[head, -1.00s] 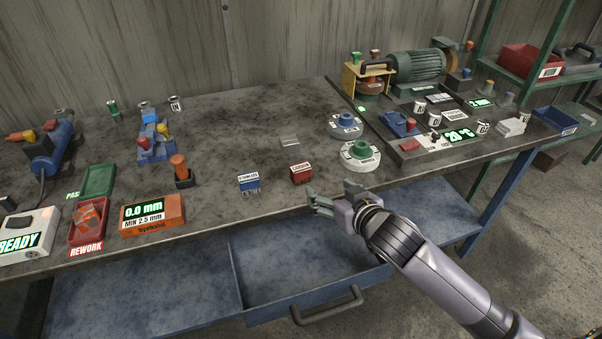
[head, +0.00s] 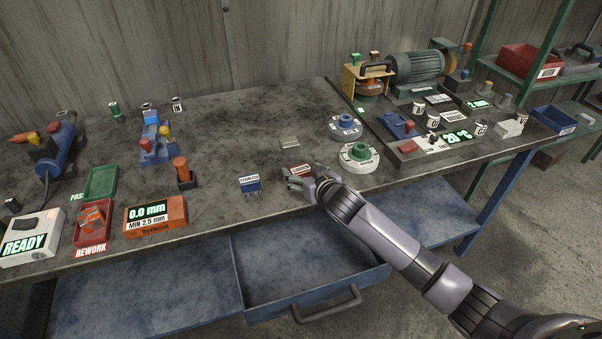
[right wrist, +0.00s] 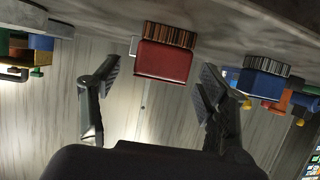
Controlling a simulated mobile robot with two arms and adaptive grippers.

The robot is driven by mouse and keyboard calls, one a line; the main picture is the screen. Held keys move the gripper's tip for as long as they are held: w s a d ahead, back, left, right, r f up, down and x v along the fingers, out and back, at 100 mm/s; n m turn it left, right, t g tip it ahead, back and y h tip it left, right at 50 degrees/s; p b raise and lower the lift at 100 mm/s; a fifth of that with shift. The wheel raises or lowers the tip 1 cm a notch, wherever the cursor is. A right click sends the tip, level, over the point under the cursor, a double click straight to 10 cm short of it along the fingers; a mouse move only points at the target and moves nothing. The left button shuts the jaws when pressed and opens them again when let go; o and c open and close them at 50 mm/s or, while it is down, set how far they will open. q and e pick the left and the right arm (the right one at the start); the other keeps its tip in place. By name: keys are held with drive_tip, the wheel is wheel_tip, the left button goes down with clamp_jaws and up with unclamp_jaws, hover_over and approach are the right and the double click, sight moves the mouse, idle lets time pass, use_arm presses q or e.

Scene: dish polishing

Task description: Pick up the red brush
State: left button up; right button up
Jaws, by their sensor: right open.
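The red brush (head: 301,169), a small block with a white label on top, stands near the front edge of the workbench in the head view, partly hidden by my right gripper. In the right wrist view the red brush (right wrist: 163,62) shows its dark bristles and lies ahead of the fingertips, between the two fingers' lines. My right gripper (head: 298,180) is open and empty, close to the brush at its front side; its fingers also show in the right wrist view (right wrist: 155,85). My left gripper is not in view.
A blue brush (head: 250,186) stands left of the red one. A green-centred disc (head: 358,158) lies to the right, and a small grey plate (head: 289,143) lies behind. An orange box (head: 155,216) is further left. An open blue drawer (head: 300,280) juts out below the bench edge.

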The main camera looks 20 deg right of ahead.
drive_tip(key=shift+x, duration=1.2)
drive_tip(key=shift+s, duration=0.1)
drive_tip(key=shift+c, duration=0.3)
drive_tip(key=c, duration=1.2)
drive_tip(key=shift+c, duration=0.2)
drive_tip(key=shift+r, duration=0.1)
